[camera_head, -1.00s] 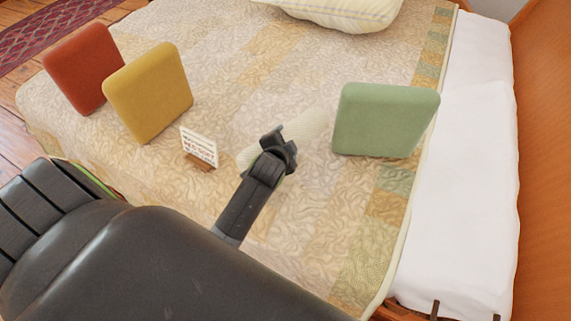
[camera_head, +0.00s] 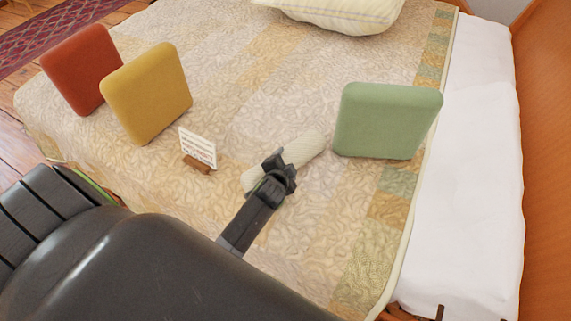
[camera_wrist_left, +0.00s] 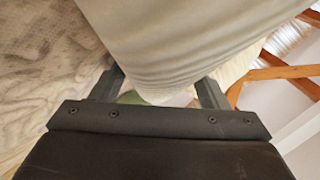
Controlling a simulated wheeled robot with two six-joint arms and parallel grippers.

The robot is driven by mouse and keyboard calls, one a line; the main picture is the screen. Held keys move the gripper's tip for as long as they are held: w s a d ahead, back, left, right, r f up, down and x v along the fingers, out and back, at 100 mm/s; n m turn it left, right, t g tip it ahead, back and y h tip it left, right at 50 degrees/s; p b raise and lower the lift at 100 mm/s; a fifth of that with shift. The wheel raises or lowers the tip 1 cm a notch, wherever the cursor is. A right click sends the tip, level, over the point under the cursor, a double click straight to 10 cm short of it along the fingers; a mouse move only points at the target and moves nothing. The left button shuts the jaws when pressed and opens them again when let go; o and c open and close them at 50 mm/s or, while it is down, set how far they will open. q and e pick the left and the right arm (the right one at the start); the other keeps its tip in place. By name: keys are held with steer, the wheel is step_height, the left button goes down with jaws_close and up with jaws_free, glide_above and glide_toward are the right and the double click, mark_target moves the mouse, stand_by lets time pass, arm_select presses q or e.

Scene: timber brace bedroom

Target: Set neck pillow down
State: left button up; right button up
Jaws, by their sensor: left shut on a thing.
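The neck pillow (camera_head: 307,147) is a cream, roll-shaped cushion in the middle of the head view. It lies slantwise at the quilt of the bed. My left gripper (camera_head: 277,170) is shut on it near its middle and covers part of it. In the left wrist view the pillow (camera_wrist_left: 170,45) fills the space between the fingers of my left gripper (camera_wrist_left: 160,90). I cannot tell whether the pillow touches the quilt or is just above it. My right gripper is not in view.
A green cushion (camera_head: 387,122) stands right of the pillow. A small white sign (camera_head: 197,147) on a wooden base stands to its left. Yellow (camera_head: 148,95) and red (camera_head: 82,68) cushions stand farther left. A striped pillow (camera_head: 345,12) lies at the back. Bare quilt (camera_head: 260,80) lies between.

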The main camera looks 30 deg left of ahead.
arm_select(q)
steer(key=o, duration=0.9)
steer(key=shift+r, duration=0.15)
steer(key=p+v, duration=0.2)
steer(key=v, duration=1)
